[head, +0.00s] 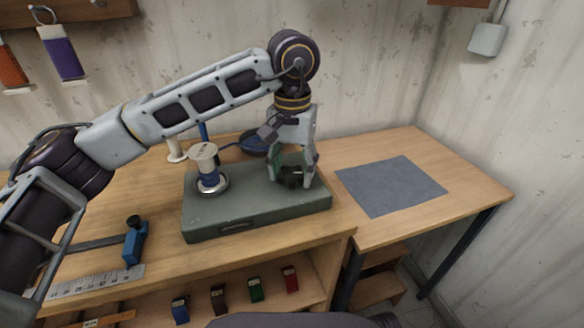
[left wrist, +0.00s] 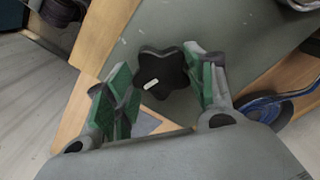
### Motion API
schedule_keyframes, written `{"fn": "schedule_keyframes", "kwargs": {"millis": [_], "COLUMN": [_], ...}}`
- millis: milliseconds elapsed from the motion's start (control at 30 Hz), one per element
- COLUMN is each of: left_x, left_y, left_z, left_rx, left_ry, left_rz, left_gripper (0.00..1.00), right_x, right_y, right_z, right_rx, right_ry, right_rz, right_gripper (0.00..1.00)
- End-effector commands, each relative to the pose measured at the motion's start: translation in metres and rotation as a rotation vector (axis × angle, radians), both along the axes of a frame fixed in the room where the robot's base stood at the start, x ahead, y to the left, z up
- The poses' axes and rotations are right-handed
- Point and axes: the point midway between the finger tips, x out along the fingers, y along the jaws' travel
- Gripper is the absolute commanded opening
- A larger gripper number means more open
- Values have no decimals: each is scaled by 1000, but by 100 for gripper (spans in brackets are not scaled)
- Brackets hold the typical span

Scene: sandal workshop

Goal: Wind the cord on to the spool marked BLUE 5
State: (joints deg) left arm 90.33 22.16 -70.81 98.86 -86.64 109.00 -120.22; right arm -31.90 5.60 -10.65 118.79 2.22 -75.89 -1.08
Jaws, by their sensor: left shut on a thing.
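A grey-green winder base (head: 240,212) stands on the wooden bench. A pale spool (head: 203,158) sits upright on its left part, above a silvery disc; its marking is too small to read. A blue cord (head: 229,145) runs from near the spool toward a dark blue coil (head: 252,139) behind the base; blue loops also show in the left wrist view (left wrist: 262,101). My left gripper (head: 291,176) points down at the base's right part, shut on a black star-shaped knob (left wrist: 160,69) with a white mark. The knob (head: 292,178) is partly hidden by the fingers in the head view.
A grey mat (head: 390,185) lies bare on the right table. A blue clamp-like tool (head: 135,243) and a ruler (head: 97,283) lie at the front left. Another pale spool (head: 175,149) stands behind my arm. Several small coloured items, one red (head: 290,279), sit on the shelf below.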

Motion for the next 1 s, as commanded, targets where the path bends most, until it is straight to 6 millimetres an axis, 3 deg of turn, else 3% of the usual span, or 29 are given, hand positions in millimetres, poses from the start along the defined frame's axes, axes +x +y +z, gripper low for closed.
{"fn": "schedule_keyframes", "kwargs": {"millis": [400, 1000], "left_x": [-1, -2], "left_y": [-1, -1], "left_z": [1, 0], "left_rx": [-2, -2], "left_ry": [-2, 0], "left_rz": [-246, -299], "left_gripper": [31, 31], "right_x": [1, 1], "right_y": [1, 1], "right_z": [3, 4], "right_rx": [2, 2], "right_ry": [-7, -7], "right_rz": [1, 1], "right_gripper": [40, 40]}}
